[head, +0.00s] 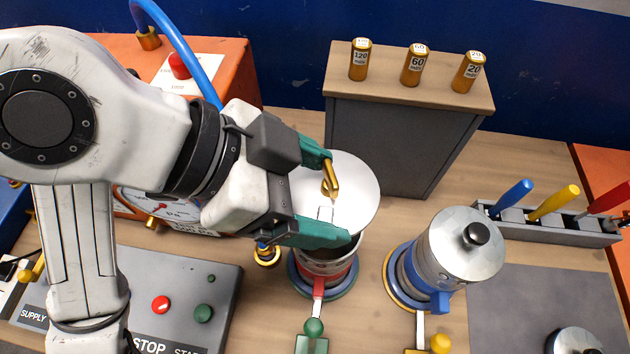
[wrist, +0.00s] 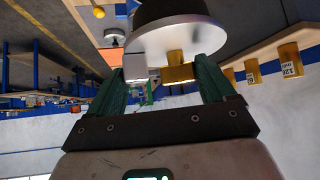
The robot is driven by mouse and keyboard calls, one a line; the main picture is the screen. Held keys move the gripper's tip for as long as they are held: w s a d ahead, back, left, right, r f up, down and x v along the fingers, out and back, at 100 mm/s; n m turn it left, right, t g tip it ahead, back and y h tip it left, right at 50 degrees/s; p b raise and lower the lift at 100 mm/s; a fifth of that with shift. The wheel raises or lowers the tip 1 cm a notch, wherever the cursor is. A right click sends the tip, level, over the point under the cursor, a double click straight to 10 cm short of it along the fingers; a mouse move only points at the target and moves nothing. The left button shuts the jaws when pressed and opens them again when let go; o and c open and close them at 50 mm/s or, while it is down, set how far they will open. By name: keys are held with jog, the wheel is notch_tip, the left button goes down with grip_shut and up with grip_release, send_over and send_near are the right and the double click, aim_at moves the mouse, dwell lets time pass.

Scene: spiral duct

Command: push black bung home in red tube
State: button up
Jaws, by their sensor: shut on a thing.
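My gripper (head: 328,198) has its green fingers apart, on either side of a brass tab (wrist: 178,72) on a pale round plate (head: 356,188). In the wrist view, a dark rounded body, which I take as the black bung (wrist: 170,11), shows beyond the plate; the head view hides it. The plate is tilted and stands over the back of the red tube (head: 327,272). The red tube is upright in a round base, its dark mouth partly hidden by the lower finger and the plate. I cannot tell whether bung and tube touch.
Right of the red tube stands a blue tube (head: 411,272) with a silver lid (head: 460,250) and black knob. Behind is a grey cabinet (head: 385,145) with several brass weights on top. A button panel (head: 180,300) is front left, a tool rack (head: 555,228) at right.

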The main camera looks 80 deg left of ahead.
aim_at(311, 209)
notch_tip(311, 209, down, 4)
jog(key=b, duration=0.2)
jog(key=shift+r+b, duration=0.25)
jog(key=shift+b, duration=0.15)
jog(key=shift+f+b, duration=0.3)
grip_shut()
jog(key=shift+f+b, duration=0.4)
jog(key=shift+f, duration=0.05)
jog(key=shift+s+d+n+g+y, duration=0.15)
jog(key=shift+s+n+y, duration=0.3)
jog(key=shift+n+y, duration=0.45)
jog(key=shift+s+d+n+g+y, duration=0.15)
jog(key=shift+s+n+y, duration=0.35)
jog(key=shift+n, duration=0.6)
jog(key=shift+s+d+n+g+y, duration=0.1)
jog(key=shift+s+n+g+y, duration=0.3)
jog(key=shift+n+y, duration=0.45)
jog(key=shift+s+n+g+y, duration=0.4)
jog(key=shift+n+y, duration=0.25)
jog(key=shift+n, duration=0.4)
jog(key=shift+w+d+p, duration=0.45)
jog(key=shift+w+p, duration=0.05)
jog(key=shift+p, duration=0.05)
